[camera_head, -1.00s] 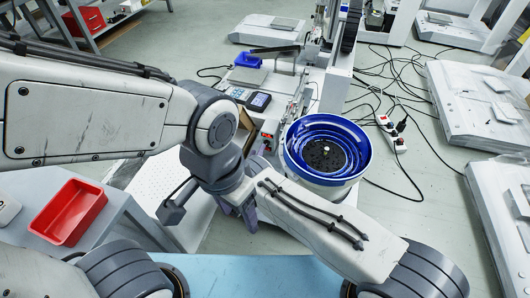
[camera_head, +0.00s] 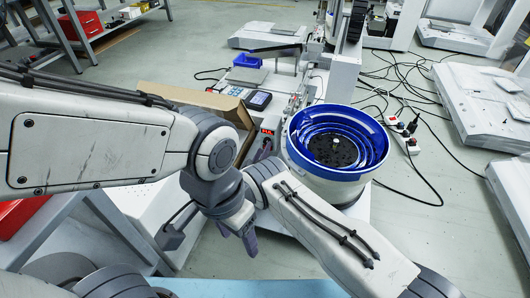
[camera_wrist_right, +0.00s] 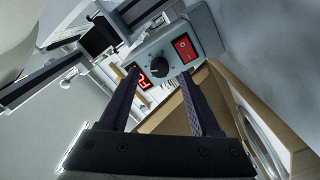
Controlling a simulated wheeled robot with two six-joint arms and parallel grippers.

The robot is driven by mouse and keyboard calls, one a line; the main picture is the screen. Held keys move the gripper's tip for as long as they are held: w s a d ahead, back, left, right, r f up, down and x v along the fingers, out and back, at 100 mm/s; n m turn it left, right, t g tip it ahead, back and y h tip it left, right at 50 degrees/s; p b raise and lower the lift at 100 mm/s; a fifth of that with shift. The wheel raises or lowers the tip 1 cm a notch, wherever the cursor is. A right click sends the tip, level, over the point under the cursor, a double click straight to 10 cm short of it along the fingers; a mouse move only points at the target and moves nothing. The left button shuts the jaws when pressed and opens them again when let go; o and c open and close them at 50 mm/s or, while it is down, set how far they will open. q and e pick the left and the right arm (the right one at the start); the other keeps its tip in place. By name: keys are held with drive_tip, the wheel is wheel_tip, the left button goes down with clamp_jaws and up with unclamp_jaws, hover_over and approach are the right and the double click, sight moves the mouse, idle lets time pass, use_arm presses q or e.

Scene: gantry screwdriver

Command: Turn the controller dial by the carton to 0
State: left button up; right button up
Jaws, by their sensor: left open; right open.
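The grey controller box shows in the right wrist view with its round black dial (camera_wrist_right: 159,67), a lit red display (camera_wrist_right: 144,81) whose digits I cannot read surely, and a red rocker switch (camera_wrist_right: 185,48). The open brown carton (camera_wrist_right: 243,108) is beside it. My right gripper (camera_wrist_right: 159,74) is open, its fingers pointing at the controller with the dial between them in the picture; I see no contact. In the head view the controller's red display (camera_head: 267,131) shows beside the carton (camera_head: 181,96); my right gripper (camera_head: 262,152) is close by, mostly hidden. My left gripper (camera_head: 238,228) is open and empty, lower down.
The blue bowl feeder (camera_head: 337,145) stands close to the right of my right gripper. A keypad device (camera_head: 259,100) and a blue bin (camera_head: 247,61) are behind the controller. Cables and a power strip (camera_head: 405,135) lie on the floor at right.

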sight(267, 141)
drive_tip(key=shift+b+x, duration=0.45)
drive_tip(key=shift+x, duration=0.65)
use_arm(q)
drive_tip(key=shift+f, duration=0.9)
use_arm(e)
drive_tip(key=shift+w, duration=0.3)
clamp_jaws()
